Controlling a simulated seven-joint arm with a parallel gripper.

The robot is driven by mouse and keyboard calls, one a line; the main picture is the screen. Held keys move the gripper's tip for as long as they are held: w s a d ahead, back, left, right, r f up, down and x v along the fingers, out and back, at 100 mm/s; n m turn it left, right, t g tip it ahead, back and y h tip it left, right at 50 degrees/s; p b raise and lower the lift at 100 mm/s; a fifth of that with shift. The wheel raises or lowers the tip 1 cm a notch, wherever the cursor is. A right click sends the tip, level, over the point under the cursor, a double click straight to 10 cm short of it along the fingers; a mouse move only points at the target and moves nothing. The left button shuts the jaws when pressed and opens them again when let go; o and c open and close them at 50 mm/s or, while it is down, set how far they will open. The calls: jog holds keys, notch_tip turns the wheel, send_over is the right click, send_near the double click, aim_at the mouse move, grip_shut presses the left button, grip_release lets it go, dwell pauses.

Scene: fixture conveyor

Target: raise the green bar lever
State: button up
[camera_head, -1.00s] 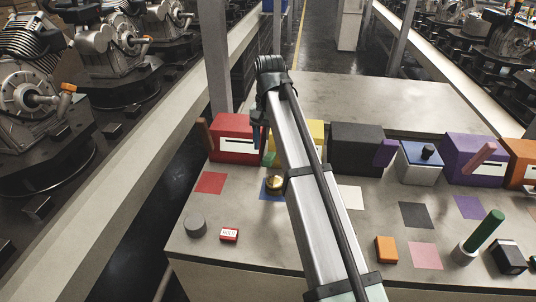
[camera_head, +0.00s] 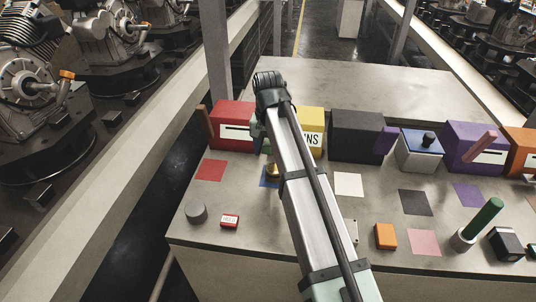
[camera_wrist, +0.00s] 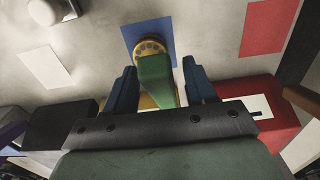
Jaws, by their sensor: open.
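The green bar lever (camera_wrist: 155,80) shows in the wrist view as a thick green bar in front of a yellow box (camera_wrist: 145,102). My gripper (camera_wrist: 158,68) is open, with one dark blue finger on each side of the bar. Gaps show between the bar and both fingers. In the head view only a small green piece of the lever (camera_head: 265,148) shows beside my arm. The yellow box (camera_head: 313,125) is partly hidden there by my forearm, and my fingers are mostly hidden too.
A round brass knob (camera_head: 273,171) stands on a blue square just beyond the lever's end. A red box (camera_head: 230,122) with a brown bar and a black box (camera_head: 356,133) with a purple bar flank the yellow box. A green cylinder (camera_head: 484,220) stands far right.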

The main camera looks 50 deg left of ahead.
jog(key=shift+f, duration=1.35)
jog(key=shift+c, duration=0.4)
grip_shut()
